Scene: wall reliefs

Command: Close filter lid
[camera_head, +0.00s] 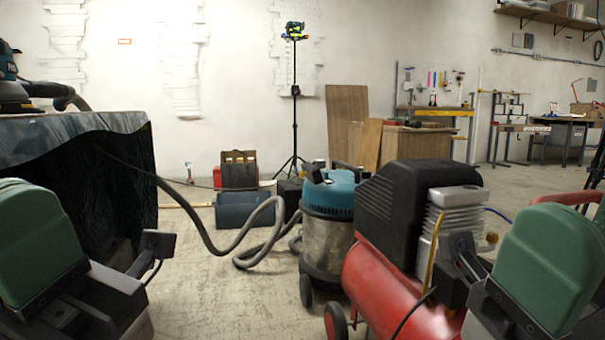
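No part in the head camera view can be clearly told as a filter lid. A shop vacuum (328,235) with a blue top (331,192) and a metal drum stands on the floor at centre. A red air compressor (385,292) with a black cover (398,210) and a grey finned head stands in front of it to the right. My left gripper (110,275) is at the lower left, apart from both machines. My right gripper (488,280) is at the lower right and overlaps the compressor in the picture; contact cannot be told. Neither visibly holds anything; their finger gaps are unclear.
A grey hose (262,230) loops over the floor from the vacuum to the left. A table with a dark cloth (95,130) stands at left. A tripod (294,120), a blue bin (243,208) and wooden boards (347,120) are behind. Floor at centre left is mostly clear.

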